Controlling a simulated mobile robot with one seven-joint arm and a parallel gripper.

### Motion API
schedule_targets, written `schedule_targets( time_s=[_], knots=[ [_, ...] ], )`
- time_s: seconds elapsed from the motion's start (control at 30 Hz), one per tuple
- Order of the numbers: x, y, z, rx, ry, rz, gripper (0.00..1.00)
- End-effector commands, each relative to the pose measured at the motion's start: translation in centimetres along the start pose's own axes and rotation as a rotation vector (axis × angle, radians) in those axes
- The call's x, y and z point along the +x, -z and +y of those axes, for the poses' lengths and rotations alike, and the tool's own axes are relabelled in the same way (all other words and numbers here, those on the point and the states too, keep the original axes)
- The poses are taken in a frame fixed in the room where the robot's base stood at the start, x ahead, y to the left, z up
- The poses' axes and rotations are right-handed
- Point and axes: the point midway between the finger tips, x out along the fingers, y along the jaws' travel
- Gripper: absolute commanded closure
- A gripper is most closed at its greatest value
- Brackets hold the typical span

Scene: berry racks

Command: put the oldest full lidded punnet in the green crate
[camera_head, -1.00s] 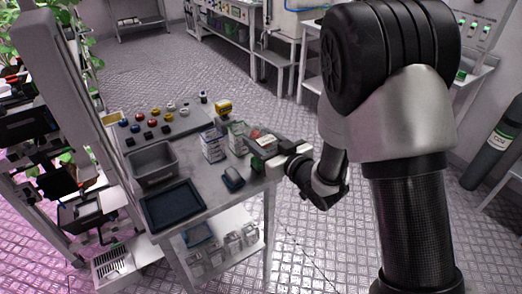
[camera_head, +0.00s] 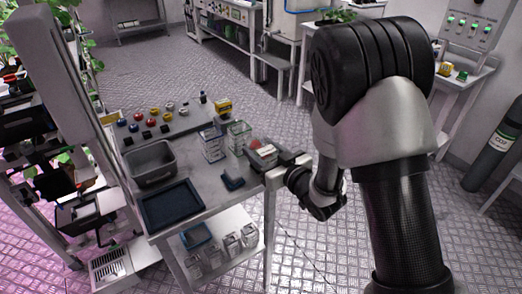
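My gripper (camera_head: 270,163) is at the right edge of the grey table, against a small clear punnet with red contents (camera_head: 265,150). The fingers and punnet overlap, so I cannot tell whether the fingers are closed on it. Two clear punnets stand on the table left of the gripper: one with a white label (camera_head: 212,145) and one with a greenish top (camera_head: 238,137). Several clear punnets (camera_head: 232,244) stand on the lower shelf. Dates, fill and lids are too small to read. I cannot make out a green crate.
A grey bin (camera_head: 152,162) and a dark blue tray (camera_head: 173,206) sit on the table's left side. A dark angular item (camera_head: 232,181) lies near the front right. Behind is a board with several coloured knobs (camera_head: 154,112). A blue tray (camera_head: 197,236) is on the shelf.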

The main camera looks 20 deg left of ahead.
Motion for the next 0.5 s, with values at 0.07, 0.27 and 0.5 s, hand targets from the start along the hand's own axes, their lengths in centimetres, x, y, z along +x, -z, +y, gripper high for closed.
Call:
schedule_targets(
  time_s=[0.07, 0.27, 0.5],
  knots=[
    [-0.01, 0.07, -0.02, 0.0, 0.0, 0.0, 0.37],
    [-0.01, 0.06, -0.03, 0.0, 0.0, 0.0, 0.35],
    [-0.13, 1.05, -0.09, 0.001, 0.001, 0.0, 0.35]
  ],
)
